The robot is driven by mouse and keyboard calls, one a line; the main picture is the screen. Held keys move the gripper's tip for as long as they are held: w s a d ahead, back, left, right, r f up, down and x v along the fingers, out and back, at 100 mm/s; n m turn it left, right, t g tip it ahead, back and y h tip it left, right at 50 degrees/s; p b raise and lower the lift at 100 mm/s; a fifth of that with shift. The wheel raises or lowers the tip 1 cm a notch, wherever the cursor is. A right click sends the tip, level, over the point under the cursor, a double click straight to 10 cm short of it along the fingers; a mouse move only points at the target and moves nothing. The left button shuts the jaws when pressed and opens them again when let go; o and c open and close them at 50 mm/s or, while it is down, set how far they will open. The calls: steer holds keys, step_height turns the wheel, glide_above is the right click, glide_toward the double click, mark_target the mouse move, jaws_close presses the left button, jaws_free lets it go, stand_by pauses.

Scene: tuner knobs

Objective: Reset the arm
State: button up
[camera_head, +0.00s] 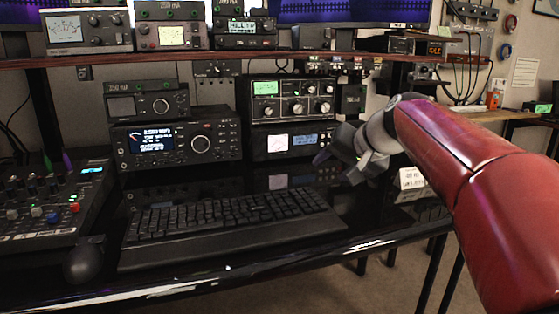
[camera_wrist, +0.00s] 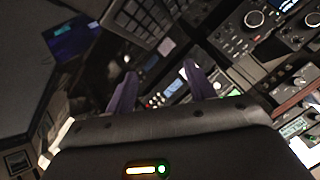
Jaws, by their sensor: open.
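My gripper (camera_head: 335,168) is at the end of my red arm, above the right side of the desk, in front of the right-hand radio stack. In the wrist view my gripper (camera_wrist: 160,90) shows two purple-grey fingers set well apart, with nothing between them. The radio with the green display and several knobs (camera_head: 291,103) stands behind and left of it. Below that radio is a unit with a white meter and a blue display (camera_head: 288,141). My gripper appears apart from both, though its exact distance is hard to tell.
A black keyboard (camera_head: 230,222) lies on the glossy black desk (camera_head: 300,257), left of and below my gripper. A larger radio (camera_head: 178,143) stands left, and a mixer (camera_head: 50,207) at far left. A shelf (camera_head: 190,56) with more radios runs above. A white card (camera_head: 411,180) is right of my gripper.

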steer(key=s+f+h, duration=0.1)
steer(key=s+f, duration=0.1)
steer(key=s, duration=0.3)
steer(key=s+f+g+h, duration=0.1)
steer(key=s+f, duration=0.2)
steer(key=s, duration=0.2)
steer(key=s+f+n, duration=0.1)
steer(key=s+f, duration=0.2)
steer(key=s, duration=0.2)
steer(key=shift+s+d+f+g+h+p, duration=0.1)
steer(key=shift+s+g+h+p, duration=0.2)
steer(key=shift+g+h, duration=0.1)
steer(key=s+d+f+n+g+h, duration=0.1)
steer(key=s+d+f+h, duration=0.1)
steer(key=s+f, duration=0.9)
steer(key=shift+s+d, duration=0.75)
steer(key=shift+s, duration=0.5)
